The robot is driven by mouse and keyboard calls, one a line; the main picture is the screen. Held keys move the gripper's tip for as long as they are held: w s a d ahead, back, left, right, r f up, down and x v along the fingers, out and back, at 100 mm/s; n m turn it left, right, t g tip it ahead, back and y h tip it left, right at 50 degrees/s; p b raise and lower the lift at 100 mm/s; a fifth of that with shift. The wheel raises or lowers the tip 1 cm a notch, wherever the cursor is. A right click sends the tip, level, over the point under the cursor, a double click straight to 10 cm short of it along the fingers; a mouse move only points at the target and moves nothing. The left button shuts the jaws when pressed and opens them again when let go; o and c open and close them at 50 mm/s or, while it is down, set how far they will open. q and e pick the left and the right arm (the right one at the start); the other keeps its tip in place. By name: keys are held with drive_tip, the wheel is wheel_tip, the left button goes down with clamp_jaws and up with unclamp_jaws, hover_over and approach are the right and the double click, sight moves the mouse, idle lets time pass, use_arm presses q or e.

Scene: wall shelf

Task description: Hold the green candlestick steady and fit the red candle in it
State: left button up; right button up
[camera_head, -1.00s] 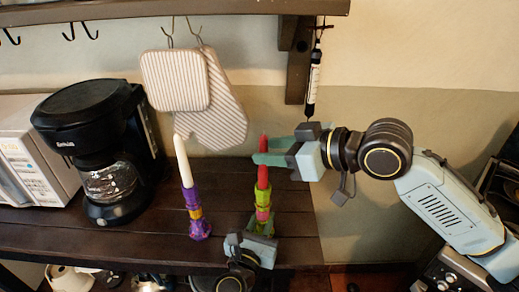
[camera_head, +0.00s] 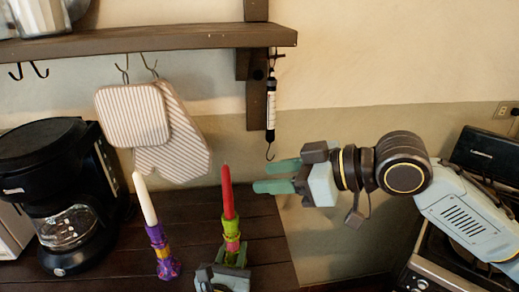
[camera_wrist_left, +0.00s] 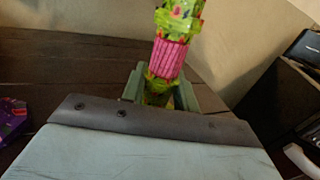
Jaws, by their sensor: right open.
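The green candlestick (camera_head: 232,237), with a pink band, stands upright on the dark wooden counter. The red candle (camera_head: 227,192) stands upright in its top in the head view. My left gripper (camera_head: 234,256) is low at the front, its fingers shut around the candlestick's lower part. The left wrist view shows the candlestick (camera_wrist_left: 171,58) between both fingers (camera_wrist_left: 160,92); the candle is out of that frame. My right gripper (camera_head: 268,176) is open and empty, just right of the candle, fingers pointing left and apart from it.
A purple candlestick (camera_head: 160,250) with a white candle (camera_head: 145,200) stands to the left. A black coffee maker (camera_head: 60,190) is farther left. Striped potholders (camera_head: 133,117) and a hook scale (camera_head: 270,110) hang below the shelf (camera_head: 160,42). A stove (camera_head: 440,260) is at the right.

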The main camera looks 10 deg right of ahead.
use_arm(q)
drive_tip(key=o, duration=0.3)
drive_tip(key=shift+o, duration=0.2)
